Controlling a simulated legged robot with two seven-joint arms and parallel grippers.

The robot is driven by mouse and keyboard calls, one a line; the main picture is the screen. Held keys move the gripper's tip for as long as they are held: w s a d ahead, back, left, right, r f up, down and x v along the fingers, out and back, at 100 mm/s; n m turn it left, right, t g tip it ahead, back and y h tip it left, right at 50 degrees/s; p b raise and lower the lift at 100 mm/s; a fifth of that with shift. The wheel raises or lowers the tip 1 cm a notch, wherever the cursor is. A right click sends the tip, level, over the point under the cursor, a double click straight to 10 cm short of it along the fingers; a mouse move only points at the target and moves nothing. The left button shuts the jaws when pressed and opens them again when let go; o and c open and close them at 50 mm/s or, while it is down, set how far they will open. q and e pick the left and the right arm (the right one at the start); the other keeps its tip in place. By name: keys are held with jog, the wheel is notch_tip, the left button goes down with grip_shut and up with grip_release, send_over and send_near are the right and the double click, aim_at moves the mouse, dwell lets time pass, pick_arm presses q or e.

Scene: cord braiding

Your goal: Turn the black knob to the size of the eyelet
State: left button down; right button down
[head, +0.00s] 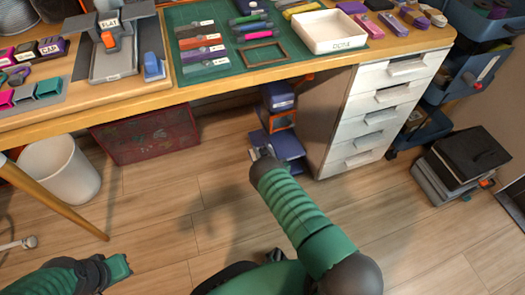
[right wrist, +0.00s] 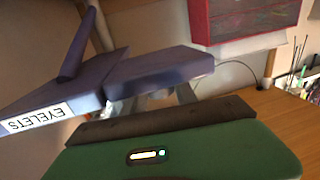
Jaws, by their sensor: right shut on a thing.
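A purple device with a white label reading EYELETS (right wrist: 38,117) fills the left of the right wrist view, with a purple block (right wrist: 160,72) beside it. In the head view, a blue-purple and orange device (head: 287,146) stands on the floor under the table, left of the drawers. My right gripper (head: 262,154) reaches down to its front left. In the right wrist view its grey fingers are partly hidden behind the purple block, which it is shut on. I cannot make out a black knob. My left gripper (head: 118,267) is at the lower left; its fingers are not clear.
The table (head: 240,80) above carries a green cutting mat (head: 205,76), a white tray (head: 318,45) and several tools. White drawers (head: 370,125) stand to the right of the device. A red bin (head: 150,137) and white bucket (head: 60,170) stand left. The floor in front is clear.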

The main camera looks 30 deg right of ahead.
jog(key=m+h+p, duration=0.1)
jog(key=h, duration=0.1)
jog(key=shift+r+m+g+h, duration=0.1)
jog(key=shift+m+g+h, duration=0.2)
jog(key=shift+m+h, duration=0.1)
jog(key=shift+m+g+h, duration=0.4)
jog(key=shift+m+h, duration=0.4)
jog(key=shift+h, duration=0.4)
jog(key=m+h, duration=0.1)
jog(key=m+g+h, duration=0.1)
jog(key=h, duration=0.1)
jog(key=shift+f+g, duration=0.2)
jog(key=shift+g, duration=0.1)
jog(key=shift+s+d+m+g+h+b, duration=0.15)
jog(key=shift+m+g+h+b, duration=0.55)
jog(key=shift+m+g+h, duration=0.9)
jog(key=shift+r, duration=0.1)
jog(key=c, duration=1)
grip_release()
